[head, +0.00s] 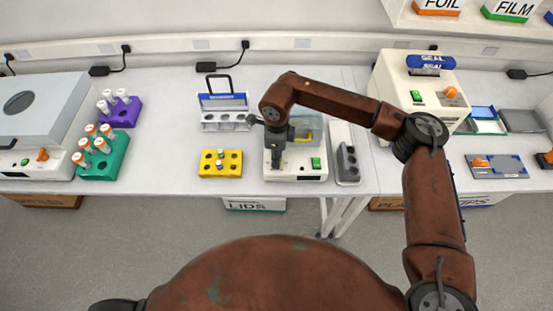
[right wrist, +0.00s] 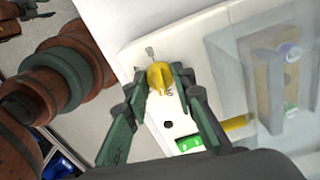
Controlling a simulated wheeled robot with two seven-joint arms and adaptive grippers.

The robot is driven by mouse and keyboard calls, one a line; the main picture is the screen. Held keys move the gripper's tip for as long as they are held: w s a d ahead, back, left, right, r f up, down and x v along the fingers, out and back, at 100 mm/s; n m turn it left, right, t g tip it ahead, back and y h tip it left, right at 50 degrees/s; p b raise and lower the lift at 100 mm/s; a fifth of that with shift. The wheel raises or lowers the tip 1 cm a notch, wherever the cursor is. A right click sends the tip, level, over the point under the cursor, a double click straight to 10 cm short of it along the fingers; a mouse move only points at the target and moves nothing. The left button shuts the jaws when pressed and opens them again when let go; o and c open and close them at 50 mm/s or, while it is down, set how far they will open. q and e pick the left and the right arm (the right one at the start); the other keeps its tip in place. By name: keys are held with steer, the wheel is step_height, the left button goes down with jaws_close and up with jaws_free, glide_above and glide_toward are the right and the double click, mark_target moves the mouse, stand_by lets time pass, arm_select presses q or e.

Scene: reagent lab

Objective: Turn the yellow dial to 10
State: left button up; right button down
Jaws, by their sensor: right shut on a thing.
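The yellow dial (right wrist: 160,76) shows in the right wrist view on the white front panel of a small machine. My right gripper (right wrist: 161,88) is shut on it, with one fingertip on each side. Marks are printed around the dial, but I cannot read its setting. In the head view the right gripper (head: 277,163) points down at the left front of the white machine (head: 297,178) and hides the dial. A green switch (head: 316,163) is on the machine's right front; it also shows in the right wrist view (right wrist: 190,143). My left gripper is not in view.
A blue-and-white tube holder (head: 223,124) is behind the yellow rack. The machine's clear lid (right wrist: 260,70) is beside my gripper.

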steer(key=shift+n+b, duration=0.5)
steer(key=shift+n, duration=0.3)
steer(key=c, duration=1.6)
jaws_free()
step_height(320, 180, up, 12)
